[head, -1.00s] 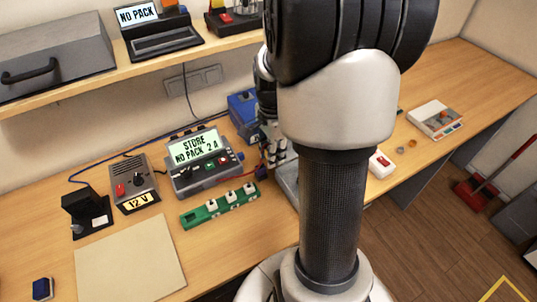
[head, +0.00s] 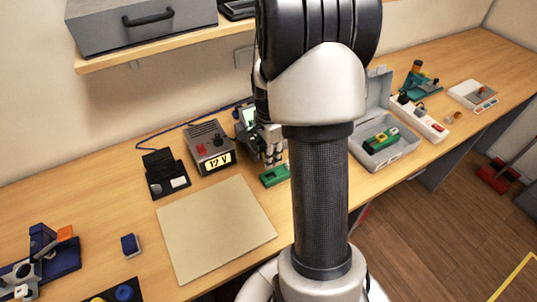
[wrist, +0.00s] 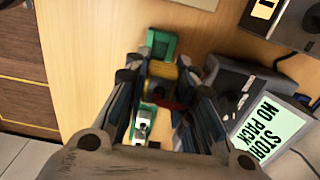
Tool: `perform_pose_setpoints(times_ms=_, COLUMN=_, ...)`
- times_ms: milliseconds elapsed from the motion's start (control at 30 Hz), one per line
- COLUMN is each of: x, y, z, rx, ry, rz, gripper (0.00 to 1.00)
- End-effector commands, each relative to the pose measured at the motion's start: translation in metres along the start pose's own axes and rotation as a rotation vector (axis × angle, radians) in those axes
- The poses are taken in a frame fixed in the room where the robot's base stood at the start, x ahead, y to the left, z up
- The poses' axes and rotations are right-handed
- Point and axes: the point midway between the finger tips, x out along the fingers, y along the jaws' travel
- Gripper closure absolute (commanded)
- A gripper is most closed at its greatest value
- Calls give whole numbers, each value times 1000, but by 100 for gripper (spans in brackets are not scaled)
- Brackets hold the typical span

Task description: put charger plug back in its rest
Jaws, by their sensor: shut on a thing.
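My gripper (wrist: 163,78) is shut on a small yellow piece (wrist: 162,70), seemingly the charger plug, with something red below it. In the head view my gripper (head: 272,158) points down just above the green strip (head: 273,176). In the wrist view the strip (wrist: 162,43) runs behind the fingers, with a white part nearer me. Whether the held piece touches the strip, I cannot tell. I cannot make out the plug's rest clearly.
A 12 V supply (head: 210,150) and black stand (head: 165,172) stand left of the gripper. A bare beige mat (head: 215,230) lies in front. A grey case (head: 384,155) with a green item is right of my arm. A blue fixture (head: 42,255) is far left.

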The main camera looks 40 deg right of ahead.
Motion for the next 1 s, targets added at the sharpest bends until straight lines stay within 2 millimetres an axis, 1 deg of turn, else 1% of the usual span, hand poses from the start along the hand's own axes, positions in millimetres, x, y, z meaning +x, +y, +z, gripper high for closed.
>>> perform_pose_setpoints(times_ms=367, x=-1, y=0, z=0, rx=0, ry=0, rz=1, gripper=100)
perform_pose_setpoints(times_ms=567, x=11, y=0, z=0, rx=0, ry=0, rz=1, gripper=100)
perform_pose_setpoints(times_ms=1000, x=52, y=0, z=0, rx=0, ry=0, rz=1, gripper=100)
